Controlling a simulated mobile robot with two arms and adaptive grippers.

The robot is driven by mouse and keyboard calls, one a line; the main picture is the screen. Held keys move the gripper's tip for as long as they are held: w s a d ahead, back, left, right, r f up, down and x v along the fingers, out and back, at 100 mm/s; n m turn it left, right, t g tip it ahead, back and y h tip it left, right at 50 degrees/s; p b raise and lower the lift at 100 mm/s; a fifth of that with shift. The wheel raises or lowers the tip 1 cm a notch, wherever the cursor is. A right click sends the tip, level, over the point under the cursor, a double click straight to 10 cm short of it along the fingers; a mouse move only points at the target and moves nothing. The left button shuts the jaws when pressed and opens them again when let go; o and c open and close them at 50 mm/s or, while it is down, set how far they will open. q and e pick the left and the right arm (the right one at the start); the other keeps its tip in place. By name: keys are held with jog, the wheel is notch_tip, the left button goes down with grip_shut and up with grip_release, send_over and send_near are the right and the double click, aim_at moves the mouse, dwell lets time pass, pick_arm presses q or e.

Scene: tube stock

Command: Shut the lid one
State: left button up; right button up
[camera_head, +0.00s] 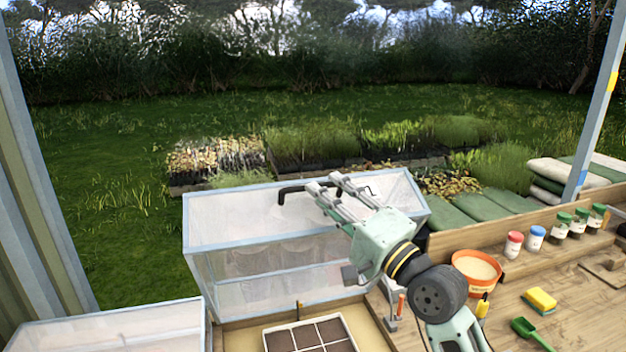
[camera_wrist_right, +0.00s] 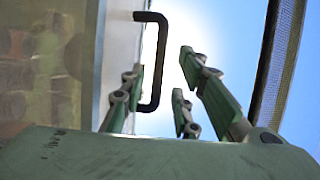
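The lid (camera_head: 235,215), with clear panels in a pale blue frame, stands raised over the open planting box (camera_head: 240,338). A black bar handle (camera_head: 283,194) sits on its upper part. My right gripper (camera_head: 325,184) is at this handle with its fingers spread. In the right wrist view, the handle (camera_wrist_right: 153,60) lies between the open fingers (camera_wrist_right: 163,75), with gaps on both sides. The fingers hide part of the handle in the head view. My left gripper is not in view.
A seed tray (camera_head: 310,336) with dark cells lies in the box. A second clear-topped box (camera_head: 110,338) stands at the left. On the right, the wooden bench holds an orange pot (camera_head: 476,270), a yellow sponge (camera_head: 540,300), a green scoop (camera_head: 530,330) and several jars (camera_head: 536,238).

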jog(key=p+x, duration=0.1)
jog(key=x, duration=0.3)
jog(key=shift+w+a+f, duration=0.1)
jog(key=shift+w+a, duration=0.1)
jog(key=shift+s, duration=0.1)
jog(key=c, duration=0.7)
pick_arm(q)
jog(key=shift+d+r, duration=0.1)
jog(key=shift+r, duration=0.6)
pick_arm(e)
grip_shut()
